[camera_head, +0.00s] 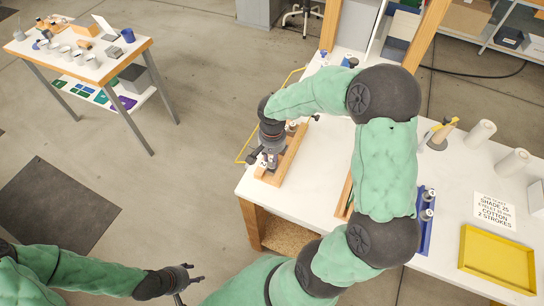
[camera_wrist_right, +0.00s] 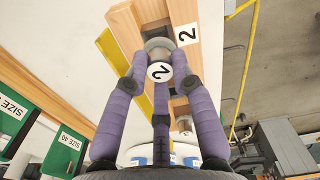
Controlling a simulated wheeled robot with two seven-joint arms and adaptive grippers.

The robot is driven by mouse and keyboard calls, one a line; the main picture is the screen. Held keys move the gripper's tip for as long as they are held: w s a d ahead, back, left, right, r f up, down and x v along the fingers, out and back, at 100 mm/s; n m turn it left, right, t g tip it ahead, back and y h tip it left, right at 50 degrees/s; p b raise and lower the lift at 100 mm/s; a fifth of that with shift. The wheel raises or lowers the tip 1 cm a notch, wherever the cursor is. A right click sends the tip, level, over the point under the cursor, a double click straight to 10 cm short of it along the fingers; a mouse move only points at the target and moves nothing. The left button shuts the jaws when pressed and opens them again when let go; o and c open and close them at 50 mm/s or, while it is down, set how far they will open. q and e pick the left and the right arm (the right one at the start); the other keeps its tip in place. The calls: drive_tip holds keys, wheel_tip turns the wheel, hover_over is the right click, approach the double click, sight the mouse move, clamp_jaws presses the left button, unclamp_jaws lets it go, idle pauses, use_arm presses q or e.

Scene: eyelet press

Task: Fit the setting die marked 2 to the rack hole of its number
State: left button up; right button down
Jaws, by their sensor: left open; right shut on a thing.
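My right gripper (camera_wrist_right: 160,66) is shut on the setting die marked 2 (camera_wrist_right: 159,72), a grey piece whose number shows on its round end. In the wrist view the die is over the wooden rack (camera_wrist_right: 124,22), right beside the white label 2 (camera_wrist_right: 185,34). I cannot tell whether its far end is in the hole. In the head view the right gripper (camera_head: 268,152) is low over the rack (camera_head: 291,154) at the table's left edge and hides the die. My left gripper (camera_head: 188,278) is open and empty, away from the table at the lower left.
The white table (camera_head: 328,135) has a yellow tray (camera_head: 498,258) and a printed card (camera_head: 493,211) at right. A blue holder (camera_head: 425,222) stands beside my right arm. A side table (camera_head: 83,60) with cups is far left.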

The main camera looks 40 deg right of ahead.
drive_tip(key=shift+f+b, duration=1.05)
drive_tip(key=shift+f, duration=0.15)
idle(0.7)
drive_tip(key=c, duration=1)
unclamp_jaws()
drive_tip(key=shift+o, duration=0.2)
drive_tip(key=shift+r, duration=0.15)
drive_tip(key=shift+r+p, duration=1.8)
drive_tip(key=shift+r, duration=0.65)
drive_tip(key=shift+f, duration=0.1)
